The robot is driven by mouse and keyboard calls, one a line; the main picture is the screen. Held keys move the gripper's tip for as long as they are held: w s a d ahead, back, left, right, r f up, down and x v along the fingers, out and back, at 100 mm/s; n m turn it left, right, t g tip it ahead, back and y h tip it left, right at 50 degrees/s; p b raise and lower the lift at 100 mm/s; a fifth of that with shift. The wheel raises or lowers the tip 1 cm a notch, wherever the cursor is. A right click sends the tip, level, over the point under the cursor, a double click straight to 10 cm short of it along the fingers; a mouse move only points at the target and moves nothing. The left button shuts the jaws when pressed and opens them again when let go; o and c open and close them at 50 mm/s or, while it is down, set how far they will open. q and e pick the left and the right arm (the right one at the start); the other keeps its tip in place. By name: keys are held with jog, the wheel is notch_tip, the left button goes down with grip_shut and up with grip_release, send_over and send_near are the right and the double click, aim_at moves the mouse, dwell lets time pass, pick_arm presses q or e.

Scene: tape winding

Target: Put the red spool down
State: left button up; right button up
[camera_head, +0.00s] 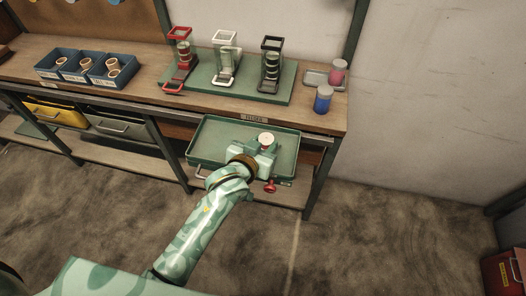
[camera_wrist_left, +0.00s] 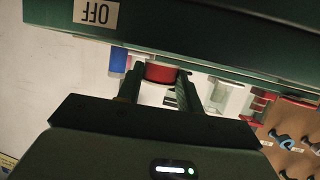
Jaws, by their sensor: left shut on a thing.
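The red spool (camera_wrist_left: 160,72) is between the two fingers of my left gripper (camera_wrist_left: 159,88) in the left wrist view. In the head view the round, pale-topped spool (camera_head: 266,137) shows at the end of my left gripper (camera_head: 263,147), which is shut on it. It is over the right part of the green tray (camera_head: 205,140) at the front of the bench. I cannot tell whether the spool touches the tray. The gripper hides the spool's lower part. My right gripper is not in view.
Red, white and black winding stands (camera_head: 224,68) stand on a green board. Blue bins (camera_head: 85,66) with several spools are at the left. A blue jar (camera_head: 322,104) and a pink jar (camera_head: 337,76) stand at the right end. The tray's left part looks empty.

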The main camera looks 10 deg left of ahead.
pick_arm(q)
notch_tip(320, 180, down, 3)
jog(key=shift+f+b, duration=0.1)
jog(key=shift+b, duration=0.5)
jog(key=shift+r, duration=0.25)
jog(key=o, duration=1)
jog(key=shift+f, duration=0.15)
jog(key=shift+c, duration=0.2)
jog(key=shift+r, duration=0.2)
jog(key=p+v, duration=0.4)
jog(key=v, duration=0.8)
jog(key=shift+p, duration=0.3)
jog(key=shift+a, duration=0.1)
